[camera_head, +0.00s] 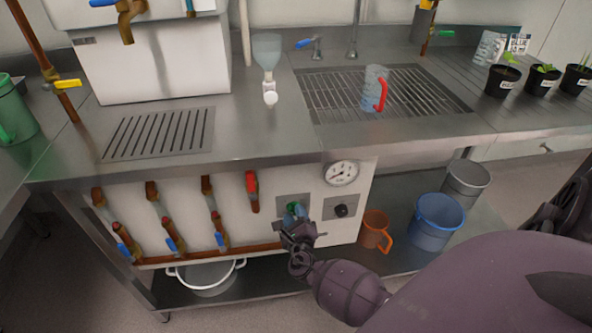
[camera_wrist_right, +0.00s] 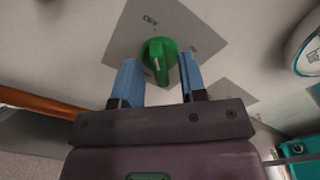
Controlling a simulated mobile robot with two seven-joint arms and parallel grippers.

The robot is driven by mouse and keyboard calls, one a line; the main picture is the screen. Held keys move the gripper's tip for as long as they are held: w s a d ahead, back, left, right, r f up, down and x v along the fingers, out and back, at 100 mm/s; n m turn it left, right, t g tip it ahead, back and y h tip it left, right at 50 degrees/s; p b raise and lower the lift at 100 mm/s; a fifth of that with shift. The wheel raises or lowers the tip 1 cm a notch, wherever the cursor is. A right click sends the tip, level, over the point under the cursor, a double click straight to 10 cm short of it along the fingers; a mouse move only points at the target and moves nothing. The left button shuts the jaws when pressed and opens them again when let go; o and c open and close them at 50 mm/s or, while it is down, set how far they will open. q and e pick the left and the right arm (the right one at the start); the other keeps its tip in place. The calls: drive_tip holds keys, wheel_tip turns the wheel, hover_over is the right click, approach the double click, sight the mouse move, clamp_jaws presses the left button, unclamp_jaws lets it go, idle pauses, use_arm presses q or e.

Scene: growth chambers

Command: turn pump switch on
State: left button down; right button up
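The pump switch is a green rotary knob on a square grey plate on the front panel under the counter. In the right wrist view the green knob (camera_wrist_right: 158,60) faces me, with a white line on its grip and small lettering on the plate (camera_wrist_right: 196,35). In the head view the knob (camera_head: 292,208) is partly hidden by my right gripper (camera_head: 299,217). My right gripper's blue fingers (camera_wrist_right: 160,72) are open, one on each side of the knob, with gaps showing between them and it. My left gripper is not in view.
A round gauge (camera_head: 341,173) and a black knob (camera_head: 342,210) are right of the switch. A red-handled valve (camera_head: 252,190) and blue-handled valves are left. An orange jug (camera_head: 375,231), a blue bucket (camera_head: 436,221) and a white pot (camera_head: 207,277) stand on the lower shelf.

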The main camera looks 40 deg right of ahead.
clamp_jaws()
idle(0.3)
